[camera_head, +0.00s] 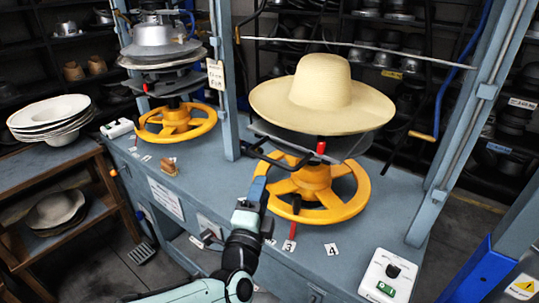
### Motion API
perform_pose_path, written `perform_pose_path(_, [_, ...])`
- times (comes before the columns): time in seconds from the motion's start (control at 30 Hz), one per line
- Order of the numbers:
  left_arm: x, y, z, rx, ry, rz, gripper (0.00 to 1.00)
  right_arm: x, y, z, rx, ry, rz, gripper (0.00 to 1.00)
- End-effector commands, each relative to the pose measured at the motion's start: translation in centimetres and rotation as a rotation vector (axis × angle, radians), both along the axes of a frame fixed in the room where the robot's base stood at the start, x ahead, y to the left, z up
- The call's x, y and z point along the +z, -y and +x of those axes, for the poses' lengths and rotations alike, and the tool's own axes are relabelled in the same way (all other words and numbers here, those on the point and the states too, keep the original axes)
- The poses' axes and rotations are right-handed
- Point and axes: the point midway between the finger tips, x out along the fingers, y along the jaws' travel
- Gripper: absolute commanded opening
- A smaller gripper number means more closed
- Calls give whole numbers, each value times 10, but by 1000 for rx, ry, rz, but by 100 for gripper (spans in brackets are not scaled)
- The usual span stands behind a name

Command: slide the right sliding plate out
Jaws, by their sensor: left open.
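The right sliding plate (350,147) is a dark grey sheet under a wide-brimmed cream hat (322,95) on the right press. A black bar handle (262,153) juts from its left side, and a red grip (320,147) stands at its front. The hat brim hides much of the plate. My left gripper (257,188) is open, just below and in front of the black handle, by the left edge of the yellow handwheel (313,190). Contact with the handle cannot be told. My right gripper is not in view.
The blue-grey bench (215,190) carries a second press with a yellow handwheel (175,122) at left. Blue frame posts (223,80) flank the right press. A white control box (390,275) sits front right. Stacked pale hats (50,112) stand on a left side table.

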Motion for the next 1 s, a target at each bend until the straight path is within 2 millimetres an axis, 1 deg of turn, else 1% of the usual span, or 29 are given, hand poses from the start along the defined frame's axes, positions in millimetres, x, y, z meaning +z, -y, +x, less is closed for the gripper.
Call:
perform_pose_path(0.3, [11,14,61,1,-3,0,40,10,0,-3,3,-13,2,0])
perform_pose_path(0.5, [17,21,95,1,-4,-2,40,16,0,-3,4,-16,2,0])
perform_pose_path(0.7, [20,26,113,-1,-4,-1,40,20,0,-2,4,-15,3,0])
perform_pose_path(0.83, [21,27,118,-1,-4,-1,40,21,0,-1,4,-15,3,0])
perform_pose_path(1.0, [20,27,118,-1,-4,-1,40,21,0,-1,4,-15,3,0])
